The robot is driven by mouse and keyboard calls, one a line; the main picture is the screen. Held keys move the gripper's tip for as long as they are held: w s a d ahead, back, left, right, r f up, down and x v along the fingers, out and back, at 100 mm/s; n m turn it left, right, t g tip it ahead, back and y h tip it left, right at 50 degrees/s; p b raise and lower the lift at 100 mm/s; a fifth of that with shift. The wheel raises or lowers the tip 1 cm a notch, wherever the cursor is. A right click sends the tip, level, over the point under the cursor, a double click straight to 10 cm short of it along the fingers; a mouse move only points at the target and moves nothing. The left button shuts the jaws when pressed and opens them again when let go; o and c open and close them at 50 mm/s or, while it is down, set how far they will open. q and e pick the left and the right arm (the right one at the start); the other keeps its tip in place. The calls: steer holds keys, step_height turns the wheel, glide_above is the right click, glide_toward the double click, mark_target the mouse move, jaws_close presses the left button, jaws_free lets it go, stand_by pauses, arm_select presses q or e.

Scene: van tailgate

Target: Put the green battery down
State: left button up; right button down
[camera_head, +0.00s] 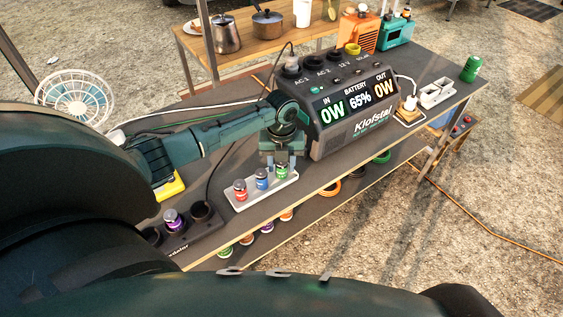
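The green battery (281,171) stands upright at the right end of a pale tray (240,204) on the dark table. A blue battery (261,180) and a red battery (240,190) stand beside it to the left, in a row. My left gripper (281,163) points down over the green battery, one finger on either side of its top. At this size I cannot tell whether the fingers touch it or stand slightly apart. The battery's base is low in the tray. My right gripper is out of view.
A power station (348,113) reading 65% stands close behind the gripper. A dark charger (184,232) with a purple battery (173,219) is at the left front. A green cylinder (470,69) and a white holder (436,94) are at the right. A lower shelf (325,205) holds several rings.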

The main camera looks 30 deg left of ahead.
arm_select(q)
steer(key=shift+o, duration=1)
step_height(320, 180, up, 12)
steer(key=d+f+n, duration=0.1)
steer(key=d+f, duration=0.1)
steer(key=s+d+f+n+t+h, duration=0.1)
steer(key=d+f, duration=0.2)
steer(key=s+d+f+n, duration=0.1)
steer(key=d+f+n, duration=0.1)
steer(key=f, duration=0.1)
steer(key=shift+s+d+f+t, duration=0.15)
steer(key=shift+s+t, duration=0.05)
steer(key=shift+t, duration=0.1)
steer(key=s+d+f+n+t+h, duration=0.3)
steer(key=s+d+f+n+t, duration=0.3)
steer(key=s+d+n, duration=0.5)
steer(key=s+a+r+n+t, duration=0.1)
steer(key=s+n+t, duration=0.2)
steer(key=n, duration=0.8)
steer(key=s, duration=0.2)
steer(key=shift+s+a+r, duration=0.35)
steer(key=shift+s+a, duration=0.05)
